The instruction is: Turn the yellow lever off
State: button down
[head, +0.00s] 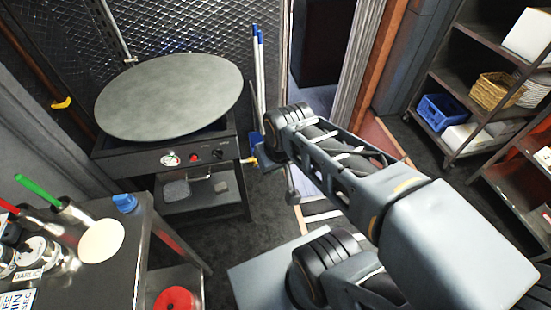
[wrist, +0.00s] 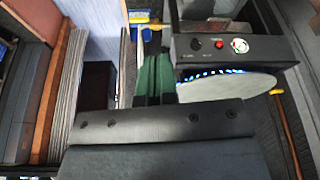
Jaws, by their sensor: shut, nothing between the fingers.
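A small yellow lever (head: 249,160) shows at the right side of the black griddle stand in the head view. In the wrist view, which is upside down, the yellow lever (wrist: 155,27) is near the top, beyond my fingertips. My gripper (wrist: 152,58) is shut and empty, its dark green fingers side by side, pointing towards the lever. A gap seems to remain, but I cannot tell its size. In the head view my wrist hides most of my gripper, close to the lever. The griddle (head: 170,95) has blue flames under its plate in the wrist view.
The griddle's control panel (head: 195,157) has a gauge and a red knob. Another yellow handle (head: 61,103) is on the left wall. Blue-handled tools (head: 257,70) stand behind the lever. A steel counter (head: 120,265) is at the lower left, shelves (head: 455,80) at the right.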

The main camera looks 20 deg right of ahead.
jog(key=w+d+f+b, duration=0.4)
jog(key=w+f+b, duration=0.3)
jog(key=w+f, duration=0.1)
jog(key=w+d+f+m+b, duration=0.1)
jog(key=w+d+f+b, duration=0.3)
jog(key=w+f+b, duration=0.3)
jog(key=w+d+f+m+b, duration=0.1)
jog(key=w+d+f+b, duration=0.3)
jog(key=w+f+b, duration=0.3)
jog(key=w+f, duration=0.3)
jog(key=w, duration=0.1)
jog(key=shift+w+h+b, duration=0.3)
jog(key=shift+h+b, duration=0.1)
jog(key=shift+f, duration=0.1)
jog(key=s+a+b+x, duration=0.1)
jog(key=b+x, duration=0.2)
jog(key=x, duration=1)
jog(key=shift+s+d+f+b, duration=0.15)
jog(key=shift+d+f+b, duration=0.25)
jog(key=shift+f, duration=0.2)
